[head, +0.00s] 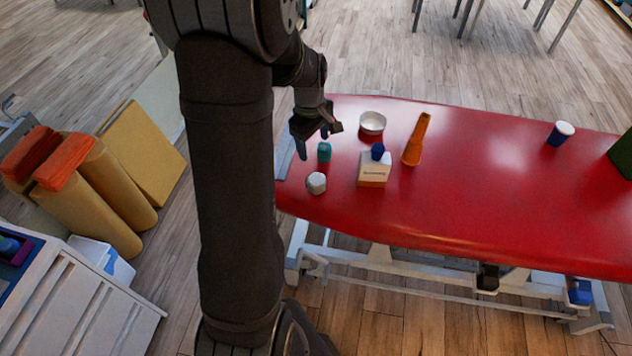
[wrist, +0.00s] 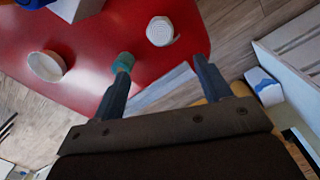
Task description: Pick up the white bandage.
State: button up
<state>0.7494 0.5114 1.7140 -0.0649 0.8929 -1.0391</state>
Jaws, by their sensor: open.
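The white bandage (head: 316,183) is a short roll near the left end of the red table. It also shows in the wrist view (wrist: 160,31), at the table's edge, ahead of and between the fingers. A teal roll (head: 324,152) lies close to it and appears beside the left finger in the wrist view (wrist: 123,62). My gripper (head: 317,141) is open and empty over the table's left end, with the teal roll close by. In the wrist view my gripper (wrist: 160,85) has its two fingers wide apart. The white bandage is apart from the fingers.
A white bowl (head: 372,122), an orange cone (head: 416,140) and a blue cup (head: 560,133) also stand on the red table (head: 480,190). The table's middle is clear.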

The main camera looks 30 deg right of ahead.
aim_at(317, 179)
jog(key=shift+m, duration=0.3)
jog(key=f, duration=0.8)
jog(key=d+f, duration=0.1)
jog(key=f, duration=0.3)
jog(key=shift+s, duration=0.15)
jog(key=shift+f, duration=2.65)
jog(key=shift+c, duration=0.4)
jog(key=c, duration=1)
